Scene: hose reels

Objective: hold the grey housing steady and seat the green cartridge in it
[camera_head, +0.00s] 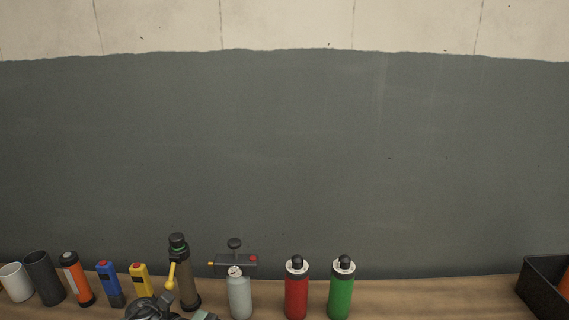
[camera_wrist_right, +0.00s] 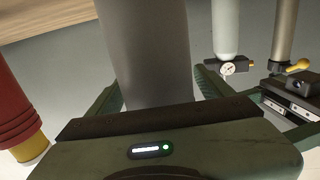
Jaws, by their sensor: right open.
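A wide plain grey cylinder, seemingly the grey housing (camera_wrist_right: 145,55), stands between the fingers of my right gripper (camera_wrist_right: 160,82) in the right wrist view. The dark green fingers are open on either side of it; contact cannot be told. Its far end runs towards the wood, its near end is hidden behind the gripper body. In the head view a green cylinder with a dark cap (camera_head: 342,294) stands on the bench; I cannot tell whether it is the green cartridge. My left gripper is not clearly visible.
A red cylinder (camera_head: 296,292) and a pale grey one (camera_head: 239,297) stand left of the green one. A brown tube with a yellow lever (camera_head: 183,278) and several small items stand further left. A black bin (camera_head: 541,289) is at right. A ribbed red object (camera_wrist_right: 15,100) is beside my right gripper.

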